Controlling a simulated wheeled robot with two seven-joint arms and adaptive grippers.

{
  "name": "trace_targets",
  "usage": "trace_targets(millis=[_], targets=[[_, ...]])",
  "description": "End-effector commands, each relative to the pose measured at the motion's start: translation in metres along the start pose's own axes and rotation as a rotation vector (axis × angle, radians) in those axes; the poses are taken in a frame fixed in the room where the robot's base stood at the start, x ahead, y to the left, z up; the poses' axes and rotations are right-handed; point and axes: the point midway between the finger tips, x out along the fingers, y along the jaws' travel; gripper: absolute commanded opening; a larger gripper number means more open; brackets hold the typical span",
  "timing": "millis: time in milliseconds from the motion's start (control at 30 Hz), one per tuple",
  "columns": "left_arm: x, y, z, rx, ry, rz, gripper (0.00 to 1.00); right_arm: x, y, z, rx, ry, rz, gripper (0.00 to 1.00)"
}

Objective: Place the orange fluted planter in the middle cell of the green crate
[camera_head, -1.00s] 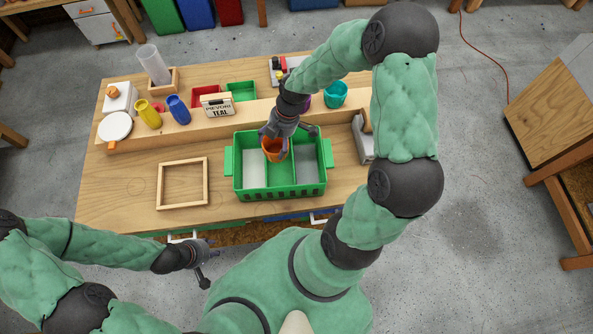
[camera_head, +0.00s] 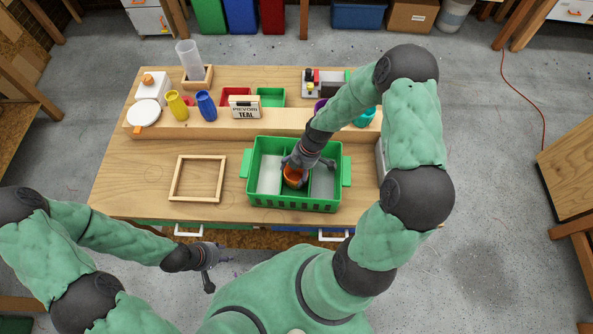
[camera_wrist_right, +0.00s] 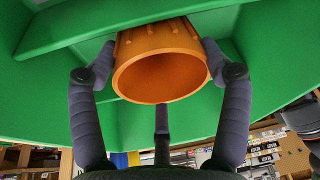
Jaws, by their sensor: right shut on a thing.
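The orange fluted planter (camera_head: 295,177) is in the jaws of my right gripper (camera_head: 297,170), over or inside the middle cell of the green crate (camera_head: 293,203). In the right wrist view, the planter (camera_wrist_right: 158,70) has its open mouth toward the camera. The fingers of the right gripper (camera_wrist_right: 160,75) close around its sides, with green crate walls (camera_wrist_right: 270,50) around it. I cannot tell whether its base touches the crate floor. My left gripper (camera_head: 210,268) hangs empty in front of the table's near edge; its jaws are too small to read.
A wooden frame (camera_head: 174,178) lies left of the crate. A grey item stands close right of the crate.

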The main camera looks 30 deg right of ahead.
Motion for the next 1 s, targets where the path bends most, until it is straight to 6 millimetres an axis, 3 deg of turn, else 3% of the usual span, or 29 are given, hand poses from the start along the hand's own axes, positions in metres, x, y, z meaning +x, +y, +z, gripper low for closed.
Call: trace_targets(millis=[400,433,500,1000], targets=[[0.0045,-0.0016,-0.0001,0.0,0.0,0.0,0.4,0.007,0.0006,0.0023,0.0,0.0,0.002,0.44],[0.0035,-0.0012,0.0,0.0,0.0,0.0,0.4,0.0061,0.0004,0.002,0.0,0.0,0.001,0.86],[0.0031,-0.0011,0.0,0.0,0.0,0.0,0.4,0.0057,0.0004,0.0018,0.0,0.0,0.001,1.0],[-0.0012,0.0004,0.0001,0.0,0.0,0.0,0.4,-0.0021,0.0012,0.0007,0.0,-0.001,0.003,1.0]])
